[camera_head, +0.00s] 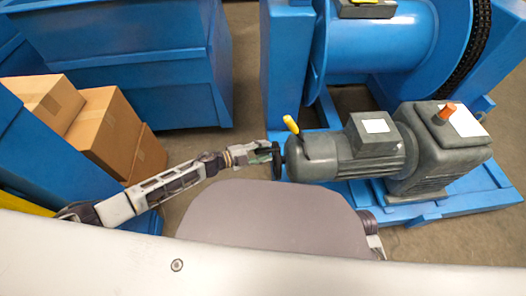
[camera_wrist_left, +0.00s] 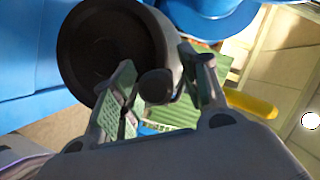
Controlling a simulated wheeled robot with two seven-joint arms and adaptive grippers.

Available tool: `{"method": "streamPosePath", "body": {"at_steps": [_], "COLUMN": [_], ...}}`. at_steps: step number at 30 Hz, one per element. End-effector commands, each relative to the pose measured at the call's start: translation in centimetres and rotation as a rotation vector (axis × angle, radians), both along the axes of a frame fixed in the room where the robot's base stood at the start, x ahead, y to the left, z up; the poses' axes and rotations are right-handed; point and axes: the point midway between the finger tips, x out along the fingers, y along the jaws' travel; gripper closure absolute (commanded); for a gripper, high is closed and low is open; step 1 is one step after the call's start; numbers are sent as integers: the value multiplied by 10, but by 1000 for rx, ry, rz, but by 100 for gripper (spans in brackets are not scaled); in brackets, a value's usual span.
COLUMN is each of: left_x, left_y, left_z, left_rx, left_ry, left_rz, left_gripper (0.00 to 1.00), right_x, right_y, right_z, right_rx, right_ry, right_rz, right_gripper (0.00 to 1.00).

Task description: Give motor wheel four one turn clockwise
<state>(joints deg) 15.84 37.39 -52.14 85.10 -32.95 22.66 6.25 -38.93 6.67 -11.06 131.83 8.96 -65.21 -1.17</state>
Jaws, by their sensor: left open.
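The grey motor (camera_head: 315,158) lies on a blue base, with its small dark wheel (camera_head: 277,160) on its left end. My left gripper (camera_head: 268,152) is at that wheel, coming from the left. In the left wrist view the wheel (camera_wrist_left: 105,45) is a large dark round dish with a grey rim. A dark round knob (camera_wrist_left: 155,86) shows between the two fingers of my open left gripper (camera_wrist_left: 158,68). I cannot tell whether the fingers touch it. No number shows on the wheel. My right gripper is not in view.
A grey gearbox (camera_head: 436,150) with an orange cap is at the right. A blue drum (camera_head: 380,40) stands behind. Cardboard boxes (camera_head: 105,128) are at left.

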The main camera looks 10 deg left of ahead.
Motion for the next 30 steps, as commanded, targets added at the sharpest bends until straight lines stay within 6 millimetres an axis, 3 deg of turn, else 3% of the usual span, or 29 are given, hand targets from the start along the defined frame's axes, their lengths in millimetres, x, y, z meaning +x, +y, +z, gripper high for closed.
{"method": "streamPosePath", "body": {"at_steps": [3,13,30], "left_x": [0,0,-4], "left_y": [0,0,-1], "left_z": [0,0,-1], "left_rx": [0,0,6], "left_ry": [0,0,-35], "left_rz": [0,0,-1], "left_gripper": [58,100,100], "right_x": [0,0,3], "right_y": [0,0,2], "right_z": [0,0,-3], "right_rx": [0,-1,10], "right_ry": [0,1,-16], "right_rz": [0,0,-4], "right_gripper": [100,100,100]}}
